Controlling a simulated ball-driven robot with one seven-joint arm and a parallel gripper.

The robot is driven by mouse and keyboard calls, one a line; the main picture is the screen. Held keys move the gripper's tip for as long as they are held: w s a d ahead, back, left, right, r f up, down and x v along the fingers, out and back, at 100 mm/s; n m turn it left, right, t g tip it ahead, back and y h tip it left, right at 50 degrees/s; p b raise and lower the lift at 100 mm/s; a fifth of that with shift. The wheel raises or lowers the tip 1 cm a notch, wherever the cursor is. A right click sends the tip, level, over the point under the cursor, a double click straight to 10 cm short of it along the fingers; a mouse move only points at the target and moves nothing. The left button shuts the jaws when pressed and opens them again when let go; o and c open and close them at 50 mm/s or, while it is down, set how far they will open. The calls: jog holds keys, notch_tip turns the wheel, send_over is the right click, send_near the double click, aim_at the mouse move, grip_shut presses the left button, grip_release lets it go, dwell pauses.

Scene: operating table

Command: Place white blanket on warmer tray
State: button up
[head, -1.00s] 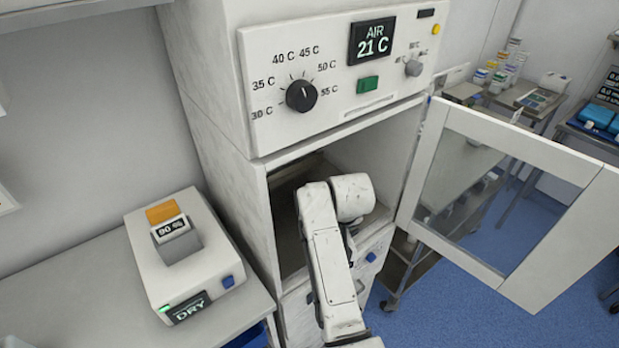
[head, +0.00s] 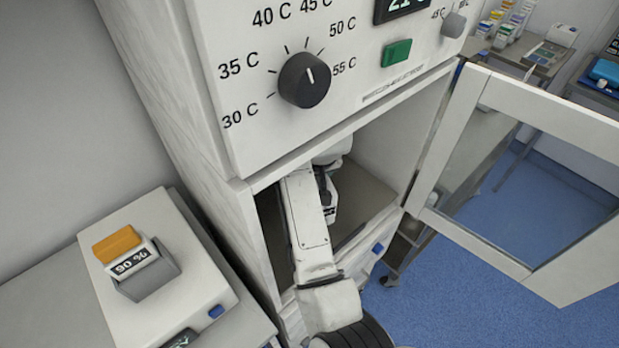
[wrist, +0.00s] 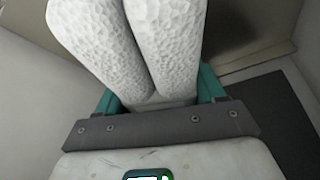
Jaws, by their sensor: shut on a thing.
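The white blanket (wrist: 125,45) is a bumpy, folded roll in the wrist view. My gripper (wrist: 160,93), with teal fingers on either side, is shut on it. The warmer tray (head: 368,190) shows as a flat grey-brown surface inside the compartment, right of my arm. I cannot tell whether the blanket touches the tray.
The glazed door (head: 530,150) stands open to the right. The control panel (head: 330,85) with a dial (head: 304,80) overhangs the opening. A small device (head: 150,265) sits on the left counter. The compartment walls are close around my arm.

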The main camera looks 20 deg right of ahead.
notch_tip(320, 180, down, 3)
jog(key=b, duration=0.2)
jog(key=shift+f+b, duration=0.15)
jog(key=shift+b, duration=0.2)
jog(key=o, duration=1.3)
